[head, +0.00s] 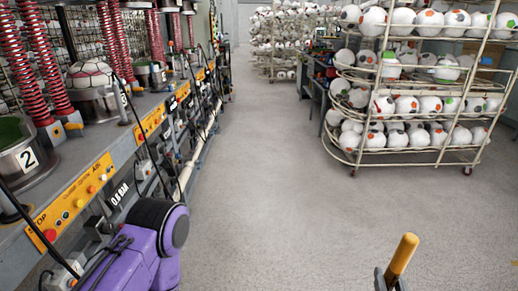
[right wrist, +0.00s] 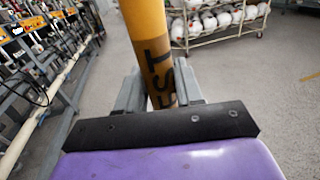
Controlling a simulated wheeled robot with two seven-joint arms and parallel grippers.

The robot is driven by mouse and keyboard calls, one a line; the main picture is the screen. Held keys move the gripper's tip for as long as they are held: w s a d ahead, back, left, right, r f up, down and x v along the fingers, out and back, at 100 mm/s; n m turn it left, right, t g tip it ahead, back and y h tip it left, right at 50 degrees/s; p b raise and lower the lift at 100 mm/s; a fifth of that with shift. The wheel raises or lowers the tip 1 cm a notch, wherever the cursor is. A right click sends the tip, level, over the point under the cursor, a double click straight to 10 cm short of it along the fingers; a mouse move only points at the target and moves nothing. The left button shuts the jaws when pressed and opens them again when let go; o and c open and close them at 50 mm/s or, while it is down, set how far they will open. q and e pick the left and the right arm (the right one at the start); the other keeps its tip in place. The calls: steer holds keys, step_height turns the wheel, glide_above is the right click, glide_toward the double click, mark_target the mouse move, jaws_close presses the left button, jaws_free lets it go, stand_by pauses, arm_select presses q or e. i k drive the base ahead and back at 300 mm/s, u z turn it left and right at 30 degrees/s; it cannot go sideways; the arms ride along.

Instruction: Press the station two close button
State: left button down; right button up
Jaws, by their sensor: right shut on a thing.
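Station two (head: 29,158), marked with a black 2 on its metal cylinder, is at the left edge of the head view. A yellow button panel (head: 42,218) runs along the bench front below it, with a red button (head: 50,235) at its near end and several small buttons further along. I cannot read which one is the close button. My right gripper (head: 389,281) is at the bottom right, far from the panel. It is shut on a yellow rod (head: 403,255), which also shows in the right wrist view (right wrist: 148,30) with dark lettering. My left gripper is out of view.
My purple left arm link (head: 150,250) stands in front of the bench. More press stations with red springs (head: 38,60) line the left side, with cables hanging in front. A wheeled rack of balls (head: 410,120) is at the right. The grey floor (head: 270,170) between is clear.

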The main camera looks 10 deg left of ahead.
mark_target(79, 204)
steer(key=i, duration=2.55)
steer(key=u, duration=3.05)
